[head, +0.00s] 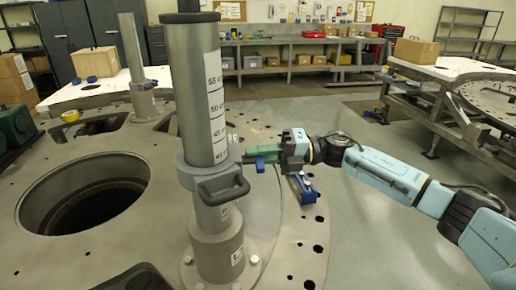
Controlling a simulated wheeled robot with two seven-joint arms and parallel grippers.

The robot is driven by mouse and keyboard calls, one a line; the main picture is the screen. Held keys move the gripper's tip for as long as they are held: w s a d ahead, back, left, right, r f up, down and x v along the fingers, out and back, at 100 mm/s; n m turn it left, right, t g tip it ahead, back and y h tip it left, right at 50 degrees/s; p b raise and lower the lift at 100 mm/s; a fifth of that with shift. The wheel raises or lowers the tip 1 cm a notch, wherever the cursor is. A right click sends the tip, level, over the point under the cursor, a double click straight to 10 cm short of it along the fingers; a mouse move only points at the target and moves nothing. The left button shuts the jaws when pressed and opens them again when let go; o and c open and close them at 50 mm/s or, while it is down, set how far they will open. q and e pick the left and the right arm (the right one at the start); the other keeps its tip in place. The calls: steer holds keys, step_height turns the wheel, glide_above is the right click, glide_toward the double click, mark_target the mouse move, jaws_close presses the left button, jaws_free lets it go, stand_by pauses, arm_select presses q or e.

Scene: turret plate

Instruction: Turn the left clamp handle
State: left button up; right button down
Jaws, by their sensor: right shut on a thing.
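A thick grey post (192,85) with a height scale stands upright on the turret plate, its base marked with what looks like an "L". A clamp collar (190,178) surrounds the post and has a dark loop grip (224,190) at its front. A blue clamp handle (260,163) sticks out at the collar's right side. My right gripper (268,152) reaches in from the right and is shut on this handle; its fingers partly hide it. My left gripper is not in view.
The turret plate (95,245) has a large round opening (85,195) at left. A blue tool (303,188) lies near its right edge. A thinner post (131,50) stands behind. A workbench (420,75) stands at right; the floor between is clear.

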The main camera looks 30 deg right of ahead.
steer(key=shift+f+m+p, duration=0.15)
steer(key=shift+m+p, duration=0.65)
steer(key=shift+m, duration=0.8)
steer(key=c, duration=1.4)
jaws_free()
steer(key=shift+f, duration=0.1)
steer(key=shift+o, duration=0.2)
steer(key=shift+d, duration=0.15)
steer(key=b+v, duration=0.4)
steer(key=v, duration=0.9)
